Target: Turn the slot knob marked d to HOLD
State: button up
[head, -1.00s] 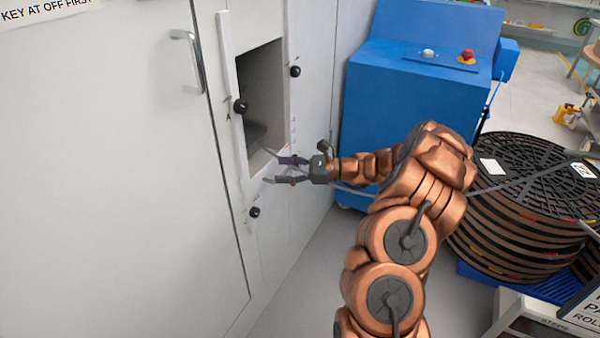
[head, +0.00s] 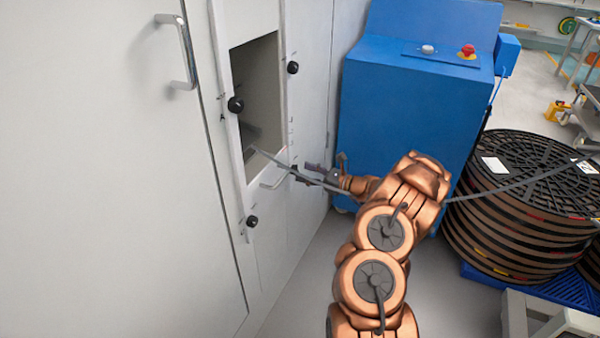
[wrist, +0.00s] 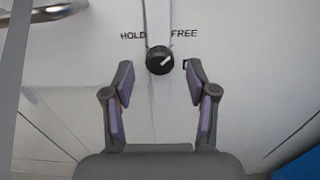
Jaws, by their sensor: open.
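In the wrist view a round black knob (wrist: 160,60) sits on the pale panel between the printed words HOLD, at left, and FREE, at right. Its white pointer line slants up and right, towards FREE. A small mark to its right is partly covered by my right finger, so I cannot read the letter fully. My gripper (wrist: 159,82) is open and empty, its fingers on either side below the knob, apart from it. In the head view my gripper (head: 308,174) is beside the cabinet's slot frame; this knob cannot be made out there.
Other black knobs sit on the frame: one at left (head: 235,104), one at upper right (head: 292,67), one at lower left (head: 252,221). A grey strip (head: 500,178) crosses by my gripper. A blue machine (head: 410,110) and stacked reels (head: 525,205) stand to the right.

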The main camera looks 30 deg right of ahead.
jog(key=shift+x, duration=1.1)
grip_shut()
